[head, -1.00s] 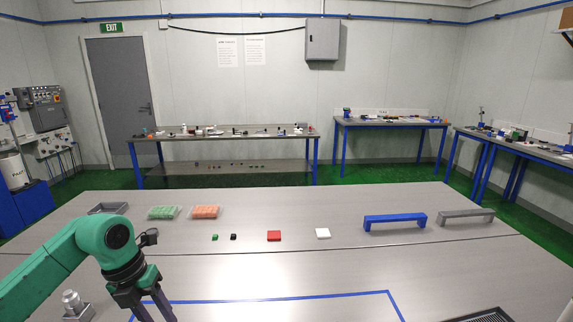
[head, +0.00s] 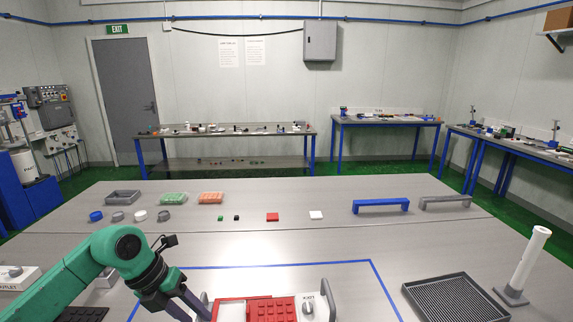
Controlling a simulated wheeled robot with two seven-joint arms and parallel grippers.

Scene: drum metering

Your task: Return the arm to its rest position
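My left arm is green and comes in from the left. Its dark gripper (head: 193,306) points down and to the right over the near part of the grey table (head: 300,246). The fingers run toward the bottom edge, so their tips and the gap between them are not clear. I see nothing carried in it. It is close to the left side of a device with a red keypad (head: 268,310), a knob and grey handles; whether they touch is unclear. My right gripper is not in view.
A blue tape outline (head: 280,265) surrounds the device. A black grated tray (head: 455,300) and a white upright tube (head: 528,262) stand at right. A blue bridge-shaped bar (head: 381,204), a red block (head: 272,217) and small caps and rings lie farther back. The table's middle is clear.

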